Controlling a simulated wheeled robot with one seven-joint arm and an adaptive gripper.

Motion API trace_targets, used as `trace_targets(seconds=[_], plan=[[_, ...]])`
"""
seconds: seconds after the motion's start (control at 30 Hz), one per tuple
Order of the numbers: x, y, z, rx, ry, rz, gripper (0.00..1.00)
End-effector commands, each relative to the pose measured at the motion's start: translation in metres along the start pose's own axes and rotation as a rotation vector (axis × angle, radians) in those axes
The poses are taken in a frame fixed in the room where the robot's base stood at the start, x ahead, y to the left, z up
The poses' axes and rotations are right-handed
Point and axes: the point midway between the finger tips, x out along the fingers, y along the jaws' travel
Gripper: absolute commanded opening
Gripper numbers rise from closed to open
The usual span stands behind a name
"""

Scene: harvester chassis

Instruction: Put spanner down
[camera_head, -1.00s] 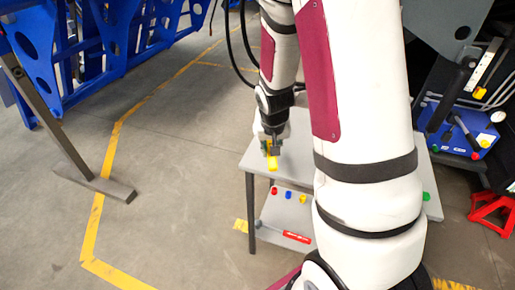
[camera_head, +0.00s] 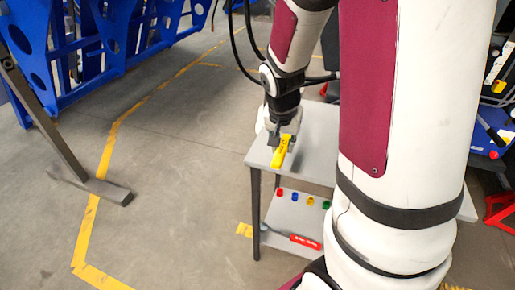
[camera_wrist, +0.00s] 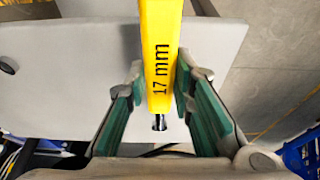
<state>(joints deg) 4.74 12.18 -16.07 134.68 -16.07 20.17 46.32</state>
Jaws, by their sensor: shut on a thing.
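The yellow spanner (camera_head: 281,152), marked "17 mm" in the wrist view (camera_wrist: 161,45), is held in my gripper (camera_head: 285,134). In the wrist view it lies between the two green-padded fingers of my gripper (camera_wrist: 160,106), which are shut on it. In the head view the spanner slants down over the left part of the grey table top (camera_head: 318,142). The table top also shows behind the spanner in the wrist view (camera_wrist: 70,70). I cannot tell how high the spanner is above the top or whether it touches. My arm hides much of the table's right side.
The table's lower shelf (camera_head: 282,222) bears several small coloured pieces and a red item (camera_head: 305,241). The table top looks mostly bare where visible. A blue frame (camera_head: 110,45) stands at upper left, a grey post with a foot (camera_head: 110,190) at left. Floor between is free.

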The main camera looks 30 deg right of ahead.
Motion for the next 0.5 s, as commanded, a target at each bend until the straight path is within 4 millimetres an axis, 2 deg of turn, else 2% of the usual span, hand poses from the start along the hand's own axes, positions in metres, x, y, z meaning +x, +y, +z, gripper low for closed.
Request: trace_targets(seconds=[0.1, 0.23, 0.33, 0.5], plan=[[0.003, -0.031, 0.001, -0.007, 0.001, -0.001, 0.00], [0.006, -0.057, 0.001, -0.005, 0.001, -0.001, 0.00], [0.006, -0.070, 0.001, -0.002, 0.000, 0.000, 0.00], [0.010, -0.077, 0.003, 0.000, -0.001, 0.001, 0.00]])
